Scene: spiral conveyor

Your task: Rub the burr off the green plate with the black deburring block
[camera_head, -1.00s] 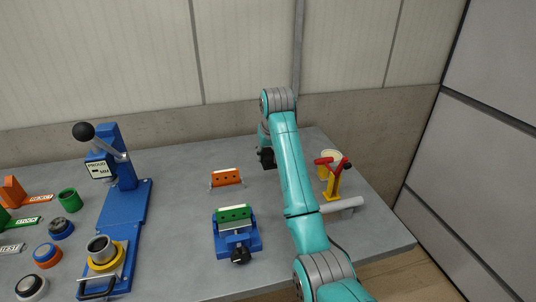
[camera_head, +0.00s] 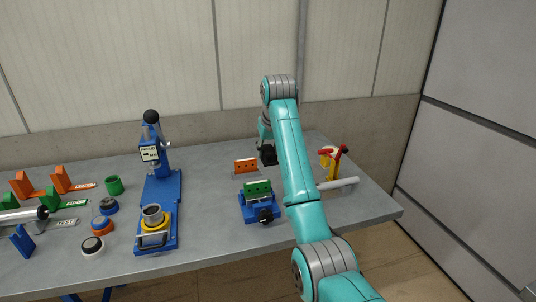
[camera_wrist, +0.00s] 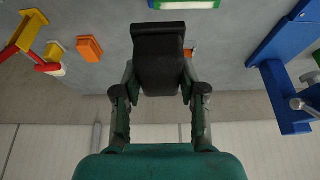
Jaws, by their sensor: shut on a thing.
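The green plate (camera_head: 257,188) sits upright in a blue vise (camera_head: 262,209) on the table. The burr is too small to make out.
An orange plate (camera_head: 246,165) stands close left of my gripper. A blue lever press (camera_head: 160,190) stands to the left. A yellow stand with red handles (camera_head: 333,162) and a pale cylinder (camera_head: 338,183) are to the right. The wall is close behind.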

